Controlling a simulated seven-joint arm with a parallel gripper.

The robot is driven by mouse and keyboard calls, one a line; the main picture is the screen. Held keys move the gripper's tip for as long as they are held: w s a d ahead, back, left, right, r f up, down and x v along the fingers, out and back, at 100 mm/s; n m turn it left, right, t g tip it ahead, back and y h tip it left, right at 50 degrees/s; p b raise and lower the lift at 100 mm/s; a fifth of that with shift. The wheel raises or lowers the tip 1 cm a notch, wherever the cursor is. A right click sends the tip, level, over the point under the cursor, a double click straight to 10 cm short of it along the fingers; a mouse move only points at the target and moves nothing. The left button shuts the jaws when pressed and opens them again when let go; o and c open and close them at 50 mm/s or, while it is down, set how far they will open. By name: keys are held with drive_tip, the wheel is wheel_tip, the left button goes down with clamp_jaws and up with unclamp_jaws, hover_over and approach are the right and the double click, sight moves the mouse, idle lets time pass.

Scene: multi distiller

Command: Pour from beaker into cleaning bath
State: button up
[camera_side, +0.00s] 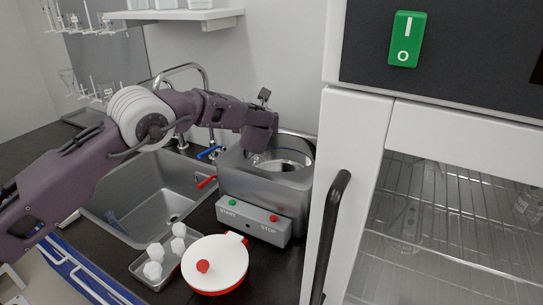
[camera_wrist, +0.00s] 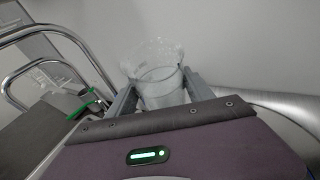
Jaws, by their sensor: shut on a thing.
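A clear glass beaker (camera_wrist: 158,82) is between the two grey fingers of my gripper (camera_wrist: 160,95) in the wrist view. The gripper is shut on the beaker's sides, and the beaker's rim shows beyond the fingers. What the beaker contains cannot be made out. In the side view, my gripper is at the steel cleaning bath (camera_side: 240,185), over its back left part. There the beaker and fingertips are hidden behind my wrist. The bath has an open round basin and a front panel with a green START button (camera_side: 232,202) and a red STOP button (camera_side: 273,218).
A steel sink (camera_side: 120,225) with a curved tap (camera_side: 208,85) lies left of the bath. A tray of white pieces (camera_side: 163,262) and a white-lidded red pan (camera_side: 215,265) sit in front. A white cabinet with a black handle (camera_side: 333,225) stands close on the right.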

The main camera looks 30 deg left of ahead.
drive_tip(key=shift+s+d+r+m+t+y, duration=0.35)
drive_tip(key=shift+d+t+y, duration=0.2)
drive_tip(key=shift+t+y, duration=0.2)
drive_tip(key=shift+s+d+f+t+y, duration=0.3)
drive_tip(key=shift+f+t, duration=0.1)
drive_tip(key=shift+t, duration=0.25)
wheel_tip(320, 180, up, 12)
drive_tip(key=s+d+m+t+y, duration=0.1)
drive_tip(key=m+t, duration=0.2)
drive_tip(key=t, duration=0.2)
drive_tip(key=shift+t, duration=0.3)
drive_tip(key=shift+r+y, duration=0.3)
drive_tip(key=shift+y, duration=0.05)
drive_tip(key=shift+r+m+t, duration=0.35)
drive_tip(key=shift+r+t, duration=0.15)
drive_tip(key=shift+r, duration=0.15)
drive_tip(key=shift+s+d+r+m+t, duration=0.1)
drive_tip(key=shift+r+m+t, duration=0.4)
drive_tip(key=shift+r+t, duration=0.3)
drive_tip(key=shift+r+h, duration=0.4)
